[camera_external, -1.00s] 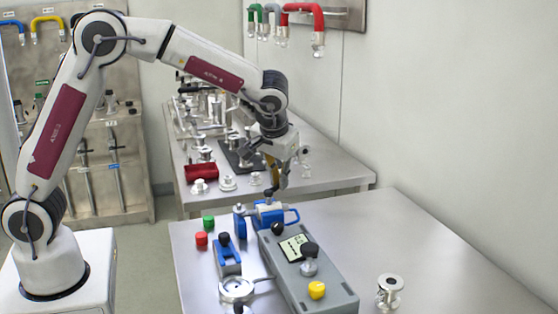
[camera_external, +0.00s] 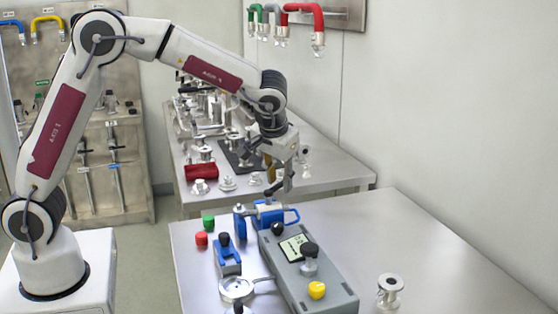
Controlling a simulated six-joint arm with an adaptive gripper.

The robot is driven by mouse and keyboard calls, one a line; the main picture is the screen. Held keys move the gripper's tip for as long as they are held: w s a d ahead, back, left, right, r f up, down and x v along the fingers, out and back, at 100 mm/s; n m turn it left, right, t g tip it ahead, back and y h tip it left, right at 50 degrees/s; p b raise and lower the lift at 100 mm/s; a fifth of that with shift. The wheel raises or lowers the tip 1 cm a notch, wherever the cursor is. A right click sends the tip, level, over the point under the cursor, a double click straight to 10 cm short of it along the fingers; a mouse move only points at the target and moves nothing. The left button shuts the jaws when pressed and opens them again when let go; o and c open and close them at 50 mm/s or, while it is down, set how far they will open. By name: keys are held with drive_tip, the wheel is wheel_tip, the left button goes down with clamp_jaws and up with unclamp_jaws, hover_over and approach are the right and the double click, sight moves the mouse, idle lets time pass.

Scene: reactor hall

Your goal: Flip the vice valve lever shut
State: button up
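The blue vice (camera_external: 242,222) stands at the far left part of the near table, with a valve clamped in it (camera_external: 266,214). A blue loop-like part (camera_external: 292,217) sticks out to its right; I cannot tell whether it is the valve's lever. My gripper (camera_external: 279,191) hangs pointing down just above the valve. Its dark fingertips look close to the top of the valve, but contact is too small to judge. The finger gap is not clear, and nothing is visibly held.
A grey box (camera_external: 330,296) with a display, black knobs and a yellow button (camera_external: 317,290) stands in front of the vice. Green (camera_external: 208,222) and red (camera_external: 201,239) caps and a blue device (camera_external: 227,258) lie to the left. The table's right side is mostly clear.

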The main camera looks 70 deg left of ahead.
drive_tip(key=shift+w+d+m+t+h, duration=0.1)
drive_tip(key=shift+d+m+t+h, duration=0.2)
drive_tip(key=shift+m, duration=0.6)
drive_tip(key=shift+w+d+m+t+h, duration=0.1)
drive_tip(key=shift+d+m+t+h, duration=0.15)
drive_tip(key=shift+m, duration=0.65)
drive_tip(key=shift+d+m+t+h, duration=0.25)
drive_tip(key=shift+d+m+h, duration=0.05)
drive_tip(key=shift+m, duration=0.6)
drive_tip(key=shift+d+m+t+h, duration=0.2)
drive_tip(key=shift+d+m+h, duration=0.05)
drive_tip(key=shift+m, duration=0.65)
drive_tip(key=v, duration=0.8)
drive_tip(key=s+d+h, duration=0.2)
drive_tip(key=s, duration=2.5)
drive_tip(key=shift+d+f+g, duration=0.3)
drive_tip(key=shift+f, duration=0.15)
